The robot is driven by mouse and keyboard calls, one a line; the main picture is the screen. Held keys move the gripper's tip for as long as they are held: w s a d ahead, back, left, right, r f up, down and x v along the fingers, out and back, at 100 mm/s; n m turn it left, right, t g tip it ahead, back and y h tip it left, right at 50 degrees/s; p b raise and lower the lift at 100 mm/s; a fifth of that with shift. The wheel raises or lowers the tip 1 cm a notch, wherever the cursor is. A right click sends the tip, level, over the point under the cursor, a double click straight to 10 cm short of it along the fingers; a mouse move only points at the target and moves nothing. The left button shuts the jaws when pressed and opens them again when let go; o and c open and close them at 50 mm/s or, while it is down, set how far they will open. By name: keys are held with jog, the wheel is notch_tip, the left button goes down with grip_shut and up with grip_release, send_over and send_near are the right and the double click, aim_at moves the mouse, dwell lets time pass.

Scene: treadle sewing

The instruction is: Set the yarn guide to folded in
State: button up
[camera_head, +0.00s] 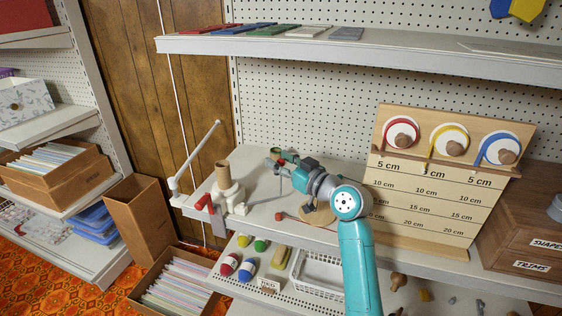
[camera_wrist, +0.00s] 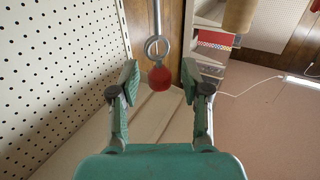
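The yarn winder (camera_head: 228,192) stands at the left end of the shelf, with a brown tube (camera_head: 221,172) on top and a red handle (camera_head: 205,202) at its front. In the wrist view, a grey metal rod with a ring (camera_wrist: 158,45) ends in a red knob (camera_wrist: 159,77); this looks like the yarn guide. My gripper (camera_wrist: 159,80) is open, with one finger on each side of the knob and a gap to both. In the head view my gripper (camera_head: 279,160) is right of the winder, with a small red spot at its fingers. The rod's base is hidden.
A white rod (camera_head: 195,155) slants up left of the winder. A measuring board (camera_head: 440,185) with three spools stands to the right on the shelf. A small red object (camera_head: 279,216) lies near the shelf's front edge. A pegboard wall (camera_wrist: 55,75) is close on the left in the wrist view.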

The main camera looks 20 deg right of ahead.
jog(key=v, duration=1.2)
